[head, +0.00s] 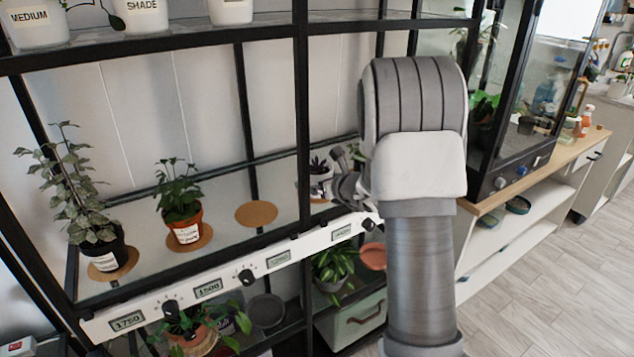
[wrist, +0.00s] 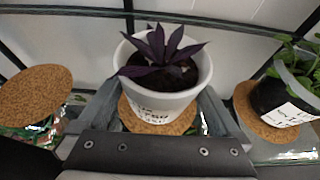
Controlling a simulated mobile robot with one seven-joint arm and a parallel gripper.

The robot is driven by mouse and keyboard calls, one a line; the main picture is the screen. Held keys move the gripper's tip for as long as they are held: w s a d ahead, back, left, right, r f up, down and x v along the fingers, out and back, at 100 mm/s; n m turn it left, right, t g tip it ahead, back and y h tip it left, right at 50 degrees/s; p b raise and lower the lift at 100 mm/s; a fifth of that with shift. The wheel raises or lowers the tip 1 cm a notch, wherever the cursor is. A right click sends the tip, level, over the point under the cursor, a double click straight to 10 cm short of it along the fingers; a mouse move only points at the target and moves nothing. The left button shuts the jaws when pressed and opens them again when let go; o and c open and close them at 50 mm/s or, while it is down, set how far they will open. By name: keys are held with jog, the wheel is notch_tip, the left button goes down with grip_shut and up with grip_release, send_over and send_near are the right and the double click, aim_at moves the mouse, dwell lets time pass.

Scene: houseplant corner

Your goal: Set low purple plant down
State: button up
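The low purple plant (wrist: 162,52) has dark pointed leaves and stands upright in a white pot (wrist: 165,100) with a printed label. In the head view the purple plant (head: 319,166) is on the glass shelf's right part, partly hidden by my arm. My gripper (wrist: 160,105) has one finger on each side of the white pot and appears shut on it. It shows small in the head view (head: 338,188). A round cork mat (wrist: 172,127) lies under the pot; I cannot tell whether the pot touches it.
An empty cork mat (wrist: 35,92) lies to the left, also in the head view (head: 256,213). A black pot (wrist: 277,95) stands close on the right, on another mat (wrist: 250,122). Black shelf posts (head: 301,100) and a white control rail (head: 215,285) border the shelf.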

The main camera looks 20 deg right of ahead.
jog(key=shift+r, duration=0.15)
jog(key=shift+s+r+p, duration=0.1)
jog(key=shift+r+p, duration=0.05)
jog(key=shift+p, duration=0.15)
jog(key=v, duration=1.1)
jog(key=shift+s+p, duration=0.35)
jog(key=shift+p, duration=0.1)
jog(key=shift+d+r, duration=0.1)
jog(key=shift+d, duration=0.05)
